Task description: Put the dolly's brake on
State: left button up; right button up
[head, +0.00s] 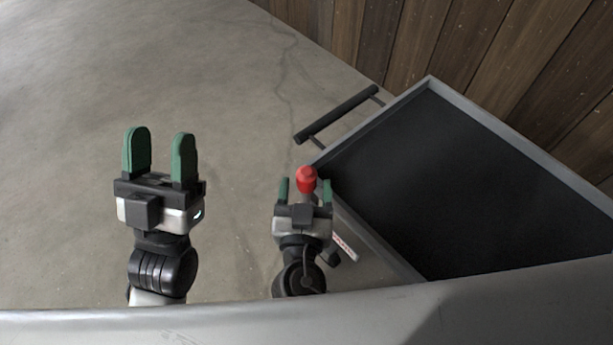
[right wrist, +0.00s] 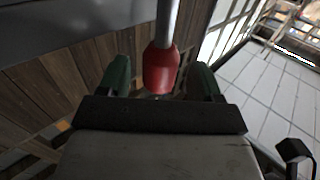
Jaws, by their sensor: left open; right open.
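The dolly (head: 432,82) has a dark flat deck with a grey rim and stands on the right in the head view. A red knob (head: 307,178), which looks like the brake lever's end, is at its near left corner. In the right wrist view the red knob (right wrist: 161,70) sits on a grey rod. My right gripper (head: 305,188) is open, with its green fingers on either side of the knob; whether they touch it I cannot tell. My left gripper (head: 159,152) is open and empty over the floor, left of the dolly.
A black push handle (head: 340,112) sticks out from the dolly's left side. A wooden plank wall (head: 500,50) stands behind the dolly. A small label (head: 344,247) is on the dolly's near side. The concrete floor (head: 150,60) on the left is clear.

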jog(key=shift+w+d, duration=0.2)
jog(key=shift+w, duration=0.95)
